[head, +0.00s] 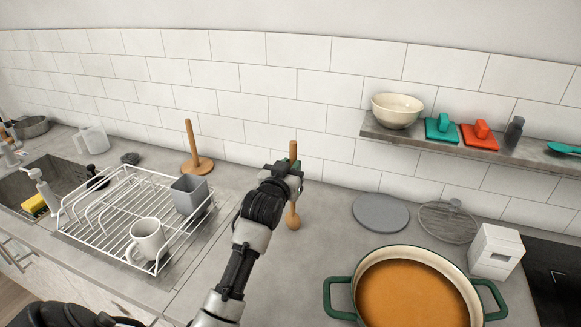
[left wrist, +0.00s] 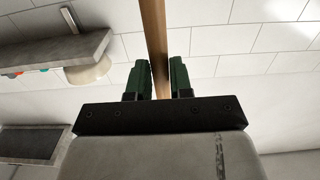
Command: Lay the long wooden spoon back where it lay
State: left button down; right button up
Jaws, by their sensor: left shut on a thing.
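The long wooden spoon (head: 293,217) is held by my left gripper (head: 291,171) near the middle of the counter. In the head view its handle rises above the jaws and its rounded head hangs below them, so it looks roughly upright. I cannot tell whether the head touches the counter. In the left wrist view the spoon's handle (left wrist: 153,40) runs between the two green fingers of my left gripper (left wrist: 160,78), which are shut on it. My right gripper is not seen.
A white wire rack (head: 100,209) with a mug (head: 148,240) and grey cup (head: 188,196) stands left. A wooden stand (head: 198,165) is behind it. A green-handled pot (head: 340,295) is front right, a grey disc (head: 381,213) behind it. A shelf (head: 400,136) juts out above.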

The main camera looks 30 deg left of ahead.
pick_arm(q)
jog(key=shift+f, duration=0.1)
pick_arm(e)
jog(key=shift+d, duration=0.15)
pick_arm(q)
jog(key=c, duration=1)
grip_release()
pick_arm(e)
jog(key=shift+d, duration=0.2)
pick_arm(q)
jog(key=shift+b+v, duration=1.2)
jog(key=shift+v, duration=4.85)
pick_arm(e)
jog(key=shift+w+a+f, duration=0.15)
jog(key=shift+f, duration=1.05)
